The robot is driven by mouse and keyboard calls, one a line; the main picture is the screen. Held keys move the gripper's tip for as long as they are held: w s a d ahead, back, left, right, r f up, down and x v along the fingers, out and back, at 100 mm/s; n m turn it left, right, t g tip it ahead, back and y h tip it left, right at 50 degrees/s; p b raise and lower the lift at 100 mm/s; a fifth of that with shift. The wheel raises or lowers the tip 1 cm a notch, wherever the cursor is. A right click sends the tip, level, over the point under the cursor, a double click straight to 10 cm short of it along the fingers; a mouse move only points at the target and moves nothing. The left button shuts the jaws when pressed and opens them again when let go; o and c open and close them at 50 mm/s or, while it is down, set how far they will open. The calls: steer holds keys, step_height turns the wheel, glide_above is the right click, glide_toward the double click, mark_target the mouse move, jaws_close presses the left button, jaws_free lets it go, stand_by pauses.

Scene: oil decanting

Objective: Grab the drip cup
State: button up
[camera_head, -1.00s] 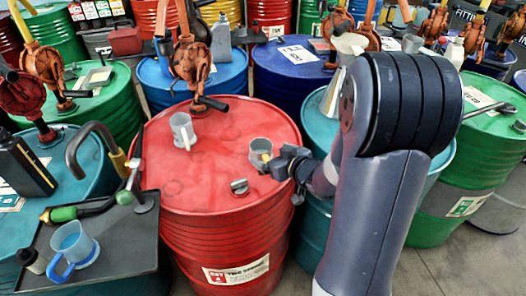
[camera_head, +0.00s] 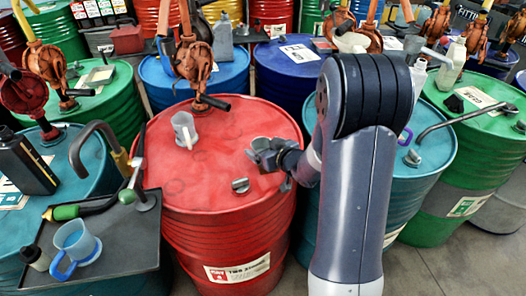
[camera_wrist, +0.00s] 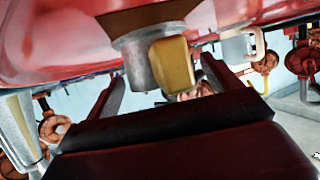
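My gripper (camera_wrist: 163,72) is open there. A gap shows between the yellow part and the right finger.
A pale handled mug (camera_head: 183,128) and a small metal cap (camera_head: 240,185) are also on the red drum. A rusty pump (camera_head: 192,62) stands at its back. A blue-handled jug (camera_head: 75,246) sits on the dark tray (camera_head: 120,247) at left. The drum top's front left is clear.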

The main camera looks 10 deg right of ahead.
steer(key=c, duration=0.9)
steer(key=shift+r, duration=0.1)
